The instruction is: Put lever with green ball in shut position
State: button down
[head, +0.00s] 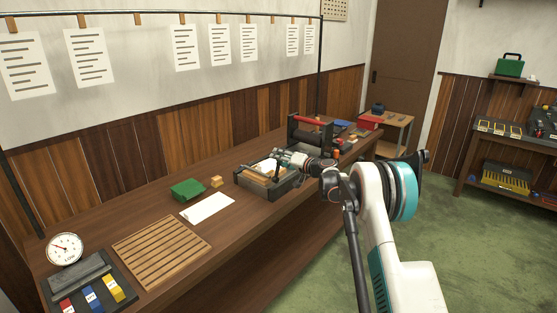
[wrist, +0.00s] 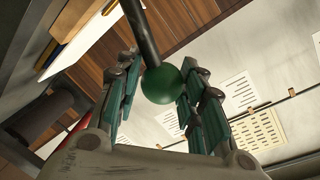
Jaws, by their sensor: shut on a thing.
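The lever's green ball (wrist: 161,84) sits at the end of a dark rod (wrist: 141,34) in the wrist view. My gripper (wrist: 158,95) has its teal-padded fingers on both sides of the ball and is shut on it. In the head view my gripper (head: 285,160) is over the dark machine (head: 262,192) on the bench, and the ball cannot be made out there. The lever's base and its full angle are hidden.
The wooden bench (head: 155,215) runs along the wall. A green block (head: 187,190), a white sheet (head: 208,207) and a slatted board (head: 161,246) lie left of the machine. A red-and-black roller device (head: 310,133) stands behind my gripper. Green floor (head: 470,220) is open at right.

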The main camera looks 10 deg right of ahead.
jog(key=shift+w, duration=0.1)
dwell(0.5)
jog(key=c, duration=1.1)
grip_release()
jog(key=shift+a, duration=0.15)
jog(key=shift+d, duration=0.2)
jog(key=shift+s+d, duration=0.2)
jog(key=shift+s, duration=0.1)
jog(key=v, duration=1.1)
jog(key=shift+s+d, duration=0.1)
jog(key=shift+r, duration=0.15)
